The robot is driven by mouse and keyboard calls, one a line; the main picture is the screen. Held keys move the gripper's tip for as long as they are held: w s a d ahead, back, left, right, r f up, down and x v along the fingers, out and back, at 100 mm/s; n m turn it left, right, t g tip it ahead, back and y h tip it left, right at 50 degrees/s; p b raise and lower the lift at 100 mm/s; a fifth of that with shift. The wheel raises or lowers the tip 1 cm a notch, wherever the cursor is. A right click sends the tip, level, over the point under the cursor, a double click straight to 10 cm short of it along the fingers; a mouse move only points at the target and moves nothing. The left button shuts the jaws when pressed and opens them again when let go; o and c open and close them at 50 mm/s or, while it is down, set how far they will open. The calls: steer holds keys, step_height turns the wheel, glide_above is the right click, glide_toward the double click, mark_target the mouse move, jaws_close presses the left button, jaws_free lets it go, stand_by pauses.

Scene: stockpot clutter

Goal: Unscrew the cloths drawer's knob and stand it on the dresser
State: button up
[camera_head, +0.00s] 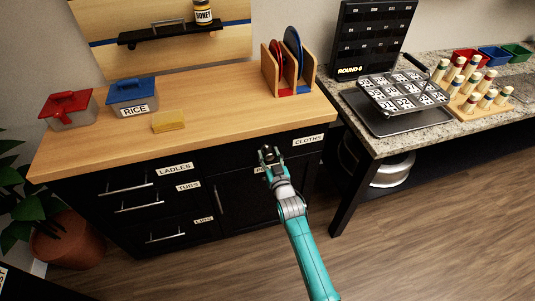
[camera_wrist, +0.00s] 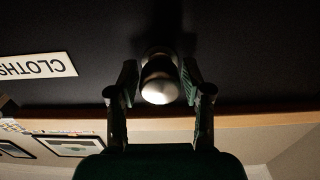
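The knob (camera_wrist: 160,82) is a rounded, shiny metal knob on the dark drawer front. In the wrist view it sits between the two fingers of my gripper (camera_wrist: 160,85), one on each side. The fingers are very close to its sides; I cannot tell whether they touch it. In the head view my gripper (camera_head: 268,152) is at the dresser front, just under the top edge, and hides the knob. The "CLOTHS" label (camera_head: 308,140) is to its right; it shows upside down in the wrist view (camera_wrist: 38,65). The wooden dresser top (camera_head: 215,110) is above the drawer.
On the dresser top are a red-lidded box (camera_head: 68,110), a blue-lidded "RICE" box (camera_head: 132,96), a yellow block (camera_head: 168,121) and a wooden rack (camera_head: 288,72) with plates. The top's front middle is clear. A stone counter (camera_head: 395,140) with trays stands right.

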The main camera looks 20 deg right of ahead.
jaws_close()
steer(key=shift+n, duration=2.3)
steer(key=shift+n, duration=0.4)
steer(key=n, duration=0.3)
steer(key=shift+n, duration=0.4)
steer(key=shift+n, duration=0.6)
steer(key=n, duration=0.3)
